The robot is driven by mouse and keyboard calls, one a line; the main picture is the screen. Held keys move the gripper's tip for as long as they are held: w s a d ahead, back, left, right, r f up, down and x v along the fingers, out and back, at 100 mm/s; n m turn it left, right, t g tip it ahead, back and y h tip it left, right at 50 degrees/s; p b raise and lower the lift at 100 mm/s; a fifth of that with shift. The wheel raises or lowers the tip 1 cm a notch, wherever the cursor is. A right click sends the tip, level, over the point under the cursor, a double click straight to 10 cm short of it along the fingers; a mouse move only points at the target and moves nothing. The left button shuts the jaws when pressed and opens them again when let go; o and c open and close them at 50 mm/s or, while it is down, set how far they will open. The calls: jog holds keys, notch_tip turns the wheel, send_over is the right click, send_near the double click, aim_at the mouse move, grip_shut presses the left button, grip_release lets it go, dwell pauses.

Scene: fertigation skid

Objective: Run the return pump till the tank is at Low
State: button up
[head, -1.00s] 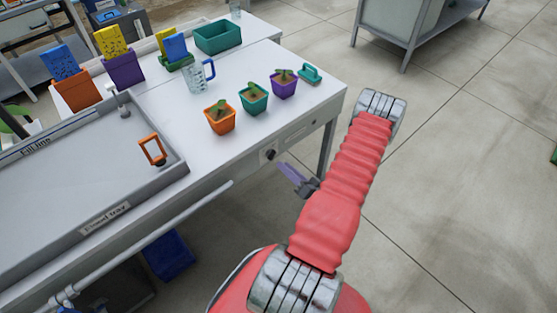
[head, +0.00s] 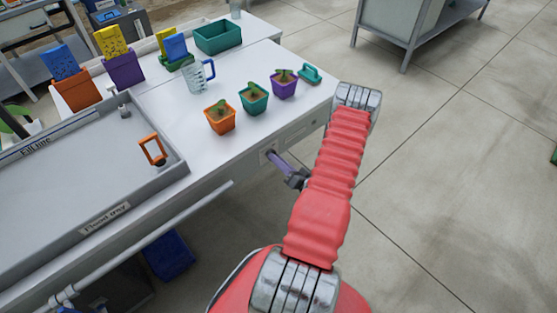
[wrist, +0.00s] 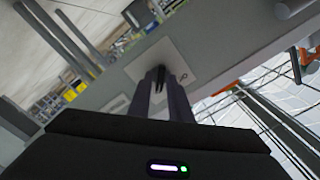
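A small panel plate (wrist: 165,62) on the bench's front edge shows in the wrist view, with a small mark beside the fingertips. My gripper's purple fingers (head: 278,161) reach this plate from the right in the head view. The dark knob on it is hidden behind the fingers there. In the wrist view my fingertips (wrist: 159,80) are close together in front of the plate, with something dark between them. I cannot tell whether they grip the knob. A grey tray (head: 60,185) with "Fill line" and "Flood tray" labels lies on the bench. No tank level is readable.
An orange (head: 221,120), a teal (head: 254,102) and a purple plant pot (head: 284,86) stand near the bench edge. A clear jug (head: 197,78) and a teal bin (head: 218,37) stand behind. A pale rail (head: 150,240) runs along the bench front.

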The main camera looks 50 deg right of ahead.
grip_shut()
jog(key=shift+d, duration=0.1)
